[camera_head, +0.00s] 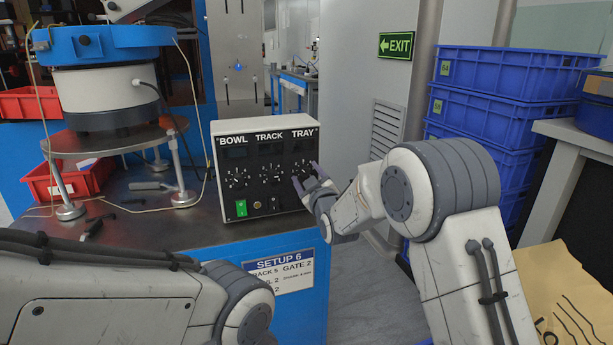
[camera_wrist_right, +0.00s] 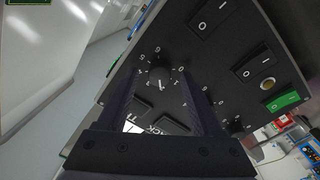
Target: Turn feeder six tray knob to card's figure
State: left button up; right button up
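The black feeder control box (camera_head: 264,168) stands on the bench with columns marked BOWL, TRACK and TRAY, a dial knob under each. My right gripper (camera_head: 305,175) is at the TRAY dial. In the right wrist view its two dark fingers (camera_wrist_right: 163,74) are open, one on each side of the TRAY knob (camera_wrist_right: 158,81); I cannot tell whether they touch it. The knob's pointer setting is too small to read surely. The SETUP 6 card (camera_head: 283,270) on the bench front shows TRACK 5 and GATE 2; its lower left is partly covered by my left arm. My left gripper is out of view.
A bowl feeder (camera_head: 105,85) stands on the bench at left, with red bins (camera_head: 62,183) near it. Blue crates (camera_head: 487,133) are stacked at right. A brown paper sheet or envelope (camera_head: 570,295) lies at lower right. The box has rocker switches and a green switch (camera_head: 241,208).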

jog(key=v, duration=1)
jog(key=shift+s, duration=0.2)
